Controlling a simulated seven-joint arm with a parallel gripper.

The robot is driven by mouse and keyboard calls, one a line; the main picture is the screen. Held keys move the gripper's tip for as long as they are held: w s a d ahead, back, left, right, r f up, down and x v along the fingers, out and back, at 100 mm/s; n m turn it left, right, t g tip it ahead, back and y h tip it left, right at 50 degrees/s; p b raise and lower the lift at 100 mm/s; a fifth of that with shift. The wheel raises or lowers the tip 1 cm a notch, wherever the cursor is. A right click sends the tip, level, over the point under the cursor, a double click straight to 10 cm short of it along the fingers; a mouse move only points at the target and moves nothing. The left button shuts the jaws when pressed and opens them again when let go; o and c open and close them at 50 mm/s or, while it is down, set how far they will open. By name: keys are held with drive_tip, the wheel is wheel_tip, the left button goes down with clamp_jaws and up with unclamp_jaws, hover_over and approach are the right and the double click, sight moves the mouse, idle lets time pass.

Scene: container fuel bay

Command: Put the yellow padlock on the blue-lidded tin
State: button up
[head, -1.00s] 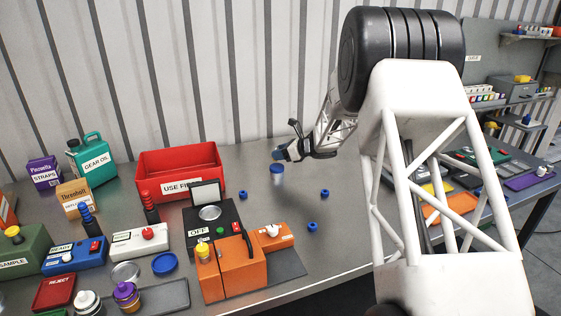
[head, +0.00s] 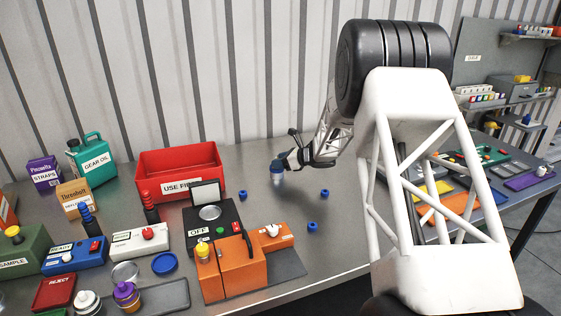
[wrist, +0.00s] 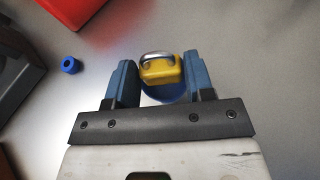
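The yellow padlock (wrist: 162,71) with its silver shackle is between the two blue fingers of my gripper (wrist: 161,76) in the wrist view. Both fingers appear to press its sides. The blue lid of the tin (wrist: 166,97) shows just under the padlock; I cannot tell whether they touch. In the head view my gripper (head: 279,163) is right over the blue-lidded tin (head: 278,179), which stands upright on the bench. There the fingers cover part of the lid, and the padlock cannot be made out.
Blue ring-like pieces (head: 325,194) (head: 312,226) lie to the right of the tin. A red bin (head: 150,160) stands to the left. A black device marked OFF (head: 226,232) and an orange box (head: 232,272) stand nearer the front. Bare bench surrounds the tin.

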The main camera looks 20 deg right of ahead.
drive_tip(key=o, duration=0.3)
drive_tip(key=shift+o, duration=0.2)
drive_tip(key=shift+r, duration=0.1)
drive_tip(key=shift+s+d+r, duration=0.1)
drive_tip(key=v, duration=1.1)
drive_tip(key=shift+s+d+r, duration=0.2)
drive_tip(key=shift+s+d, duration=0.05)
